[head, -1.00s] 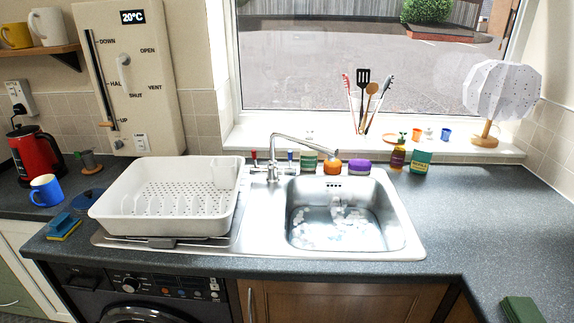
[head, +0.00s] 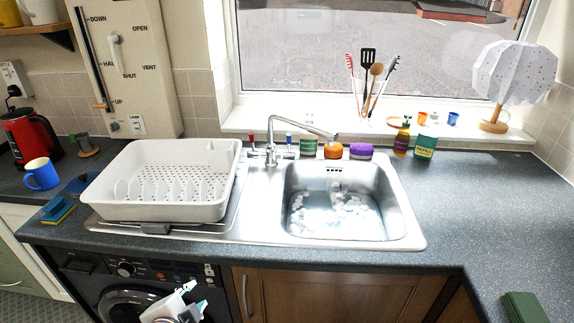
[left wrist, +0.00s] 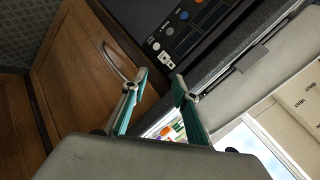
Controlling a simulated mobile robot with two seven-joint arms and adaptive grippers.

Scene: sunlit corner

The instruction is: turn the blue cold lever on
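The chrome mixer tap (head: 270,148) stands behind the sink, its spout reaching right over the basin. The blue cold lever (head: 289,138) is on its right side and points up. The red hot lever (head: 251,138) is on its left side. My left gripper (head: 197,295) is low at the bottom of the head view, in front of the washing machine, well below and apart from the tap. In the left wrist view my left gripper (left wrist: 161,82) has two green-padded fingers spread with nothing between them. My right gripper is in neither view.
A white dish rack (head: 215,213) stands left of the sink (head: 408,238). A green pot, an orange sponge holder (head: 334,150) and a purple item (head: 361,151) sit right of the lever. The counter's front edge (head: 300,262) lies between my gripper and the tap.

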